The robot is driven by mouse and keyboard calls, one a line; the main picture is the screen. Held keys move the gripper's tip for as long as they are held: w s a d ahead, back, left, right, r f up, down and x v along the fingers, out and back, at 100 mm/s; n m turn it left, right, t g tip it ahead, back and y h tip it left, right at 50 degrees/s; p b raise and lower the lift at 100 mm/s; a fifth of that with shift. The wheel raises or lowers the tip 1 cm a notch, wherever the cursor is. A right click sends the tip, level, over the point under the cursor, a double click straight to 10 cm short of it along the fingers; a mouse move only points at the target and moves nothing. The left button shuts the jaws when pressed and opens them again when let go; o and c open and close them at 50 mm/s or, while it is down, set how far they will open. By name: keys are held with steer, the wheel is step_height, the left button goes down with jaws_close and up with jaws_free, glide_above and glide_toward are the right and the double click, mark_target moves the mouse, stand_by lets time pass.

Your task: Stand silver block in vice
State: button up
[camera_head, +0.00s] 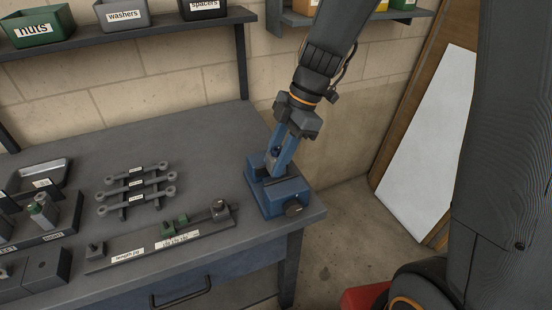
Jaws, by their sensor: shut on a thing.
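The blue vice (289,190) stands at the right end of the grey bench, with a dark handle at its front. My gripper (276,157) reaches down from above, and its long blue fingers end right at the vice jaws. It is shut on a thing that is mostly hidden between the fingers. Only a small dark rounded bit shows at the fingertips. I cannot make out the silver block's faces, its tilt, or whether it touches the vice jaws.
Left of the vice lies a long labelled gauge strip (150,246) with small parts. Behind it is a rack of grey link bars (137,184). Small blocks (45,265) and a tray (40,176) fill the left. Bins sit on the wall shelf (130,33). The bench's rear middle is clear.

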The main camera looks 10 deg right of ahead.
steer(key=shift+r, duration=0.6)
steer(key=shift+b, duration=0.45)
stand_by(0.9)
steer(key=shift+f+b, duration=0.75)
steer(key=shift+f, duration=0.1)
steer(key=shift+r, duration=0.2)
steer(key=shift+r+p, duration=0.45)
steer(key=shift+r, duration=0.2)
steer(key=shift+b, duration=0.5)
stand_by(0.8)
steer(key=shift+f+b, duration=0.75)
steer(key=shift+f, duration=0.15)
steer(key=shift+r, duration=0.15)
